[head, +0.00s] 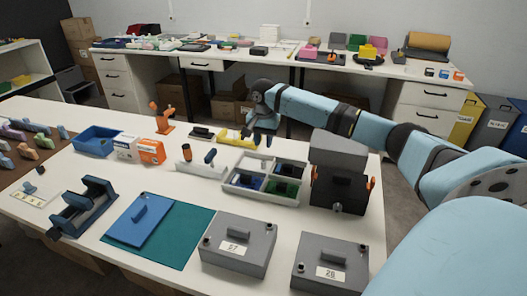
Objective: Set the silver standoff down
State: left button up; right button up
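My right gripper (263,138) hangs over the white table (330,235), fingers pointing down, behind a white divided tray (262,197) and beside a yellow piece (236,138). Its fingertips are small and dark here, and I cannot tell whether they are open or shut on something. I cannot clearly make out a silver standoff in or under them. A small grey cylindrical piece (338,207) shows at the foot of a black block (335,187); I cannot tell whether it is the standoff. My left gripper is not in view.
Grey boxes marked 27 (237,245) and probably 28 (328,266) stand in front. A blue plate (139,219) lies on a green mat (190,240). A blue bin (96,141) and an orange-and-white carton (150,151) stand left. Bare table lies between the tray and mat.

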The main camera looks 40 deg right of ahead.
jog(key=shift+r, duration=1.65)
